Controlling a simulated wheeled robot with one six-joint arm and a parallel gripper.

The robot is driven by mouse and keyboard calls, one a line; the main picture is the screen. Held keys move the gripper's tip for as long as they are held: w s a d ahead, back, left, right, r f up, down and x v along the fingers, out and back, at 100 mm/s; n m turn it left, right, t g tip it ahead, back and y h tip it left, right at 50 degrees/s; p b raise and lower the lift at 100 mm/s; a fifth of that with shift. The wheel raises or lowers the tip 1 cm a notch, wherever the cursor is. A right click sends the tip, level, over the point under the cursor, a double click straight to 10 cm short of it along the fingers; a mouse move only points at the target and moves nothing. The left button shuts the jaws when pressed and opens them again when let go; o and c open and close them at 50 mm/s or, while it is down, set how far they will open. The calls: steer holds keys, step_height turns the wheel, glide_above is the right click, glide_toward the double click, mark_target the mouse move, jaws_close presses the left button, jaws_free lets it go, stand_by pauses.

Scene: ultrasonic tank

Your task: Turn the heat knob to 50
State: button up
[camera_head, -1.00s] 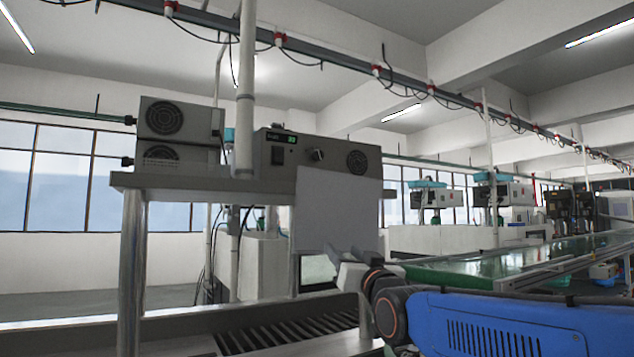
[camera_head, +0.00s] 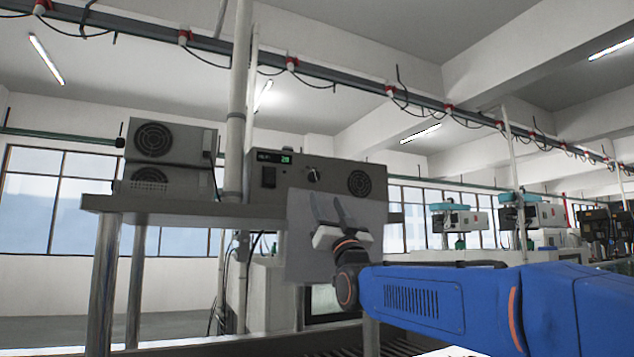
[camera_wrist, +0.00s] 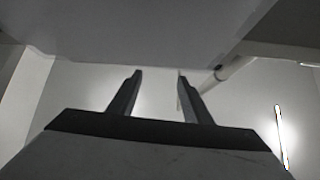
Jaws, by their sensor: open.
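The heat knob (camera_head: 313,174) is a small dark round knob with a light mark, on the front of a grey control box (camera_head: 335,170) in the head view. A small green-lit display (camera_head: 286,159) sits up and left of it; its digits look like 28 but are too small to be sure. My gripper (camera_head: 328,197) is open and empty, fingers pointing up, just below the knob in the picture; no contact shows. In the wrist view my two fingers (camera_wrist: 158,74) stand apart beneath a grey surface, and the knob is not visible.
A black switch (camera_head: 268,176) is left of the knob and a round fan grille (camera_head: 359,183) is right. A pale flat panel (camera_head: 302,262) hangs below the box, behind my gripper. A vertical pipe (camera_head: 237,110) and a shelf with fan boxes (camera_head: 160,155) stand left.

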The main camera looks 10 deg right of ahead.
mark_target(315, 177)
steer(key=x, duration=1.1)
steer(key=shift+w+r, duration=0.1)
steer(key=shift+r, duration=0.05)
steer(key=c, duration=1.1)
steer(key=shift+o, duration=0.2)
steer(key=shift+a+m+h, duration=0.1)
steer(key=shift+m+h, duration=0.4)
steer(key=shift+m, duration=0.2)
steer(key=m+h, duration=0.5)
steer(key=shift+a+g, duration=0.2)
steer(key=shift+g, duration=0.2)
steer(key=shift+a+r+m+g+h, duration=0.1)
steer(key=shift+m+g+h, duration=0.7)
steer(key=shift+m, duration=0.65)
steer(key=shift+f+m+g+h, duration=0.1)
steer(key=shift+m+g+h, duration=0.45)
steer(key=shift+m+h, duration=0.75)
steer(key=shift+a+r+m+g+h, duration=0.1)
steer(key=shift+m+g+h, duration=0.65)
steer(key=shift+m, duration=0.8)
